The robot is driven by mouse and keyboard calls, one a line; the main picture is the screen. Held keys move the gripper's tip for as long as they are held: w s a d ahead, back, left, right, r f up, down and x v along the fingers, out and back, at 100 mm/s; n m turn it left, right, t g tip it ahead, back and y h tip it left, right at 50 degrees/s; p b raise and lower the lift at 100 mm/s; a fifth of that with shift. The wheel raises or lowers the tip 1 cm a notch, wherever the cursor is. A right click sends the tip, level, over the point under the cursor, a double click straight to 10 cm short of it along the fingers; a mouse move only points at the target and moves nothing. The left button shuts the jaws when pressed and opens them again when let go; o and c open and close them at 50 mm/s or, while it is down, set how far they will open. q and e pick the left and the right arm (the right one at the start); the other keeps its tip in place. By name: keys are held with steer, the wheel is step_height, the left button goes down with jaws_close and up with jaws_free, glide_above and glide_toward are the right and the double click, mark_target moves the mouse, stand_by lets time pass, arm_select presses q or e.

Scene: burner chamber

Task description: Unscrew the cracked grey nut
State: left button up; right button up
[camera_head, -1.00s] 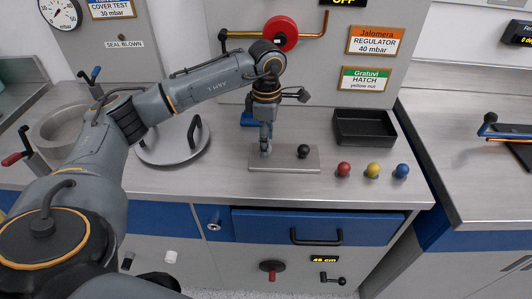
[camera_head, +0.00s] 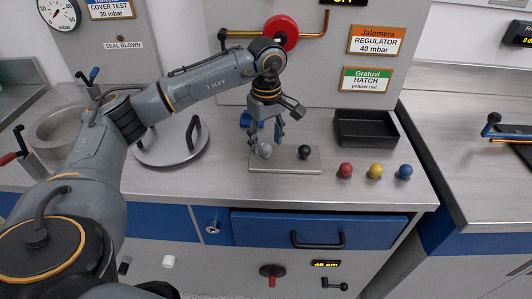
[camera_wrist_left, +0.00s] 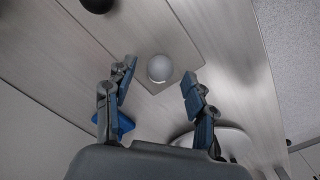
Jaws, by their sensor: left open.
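The grey nut (camera_head: 265,151) is a round grey ball on the left end of a flat metal plate (camera_head: 285,168). It also shows in the left wrist view (camera_wrist_left: 159,68); I cannot make out a clear crack. My left gripper (camera_head: 266,139) points down over the nut with its fingers spread. In the left wrist view the nut appears between the two fingertips, with a gap on each side. A black nut (camera_head: 305,152) sits on the right part of the same plate. My right gripper is not in view.
Red (camera_head: 345,170), yellow (camera_head: 375,171) and blue (camera_head: 405,172) balls stand right of the plate. A black tray (camera_head: 366,141) is behind them. A round lid with a handle (camera_head: 172,148) lies left. A blue drawer (camera_head: 318,229) is below the counter edge.

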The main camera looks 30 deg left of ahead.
arm_select(q)
steer(key=m, duration=0.4)
steer(key=shift+m+b, duration=0.3)
steer(key=shift+f+b, duration=0.9)
steer(key=shift+f, duration=0.35)
steer(key=shift+c, duration=0.8)
jaws_close()
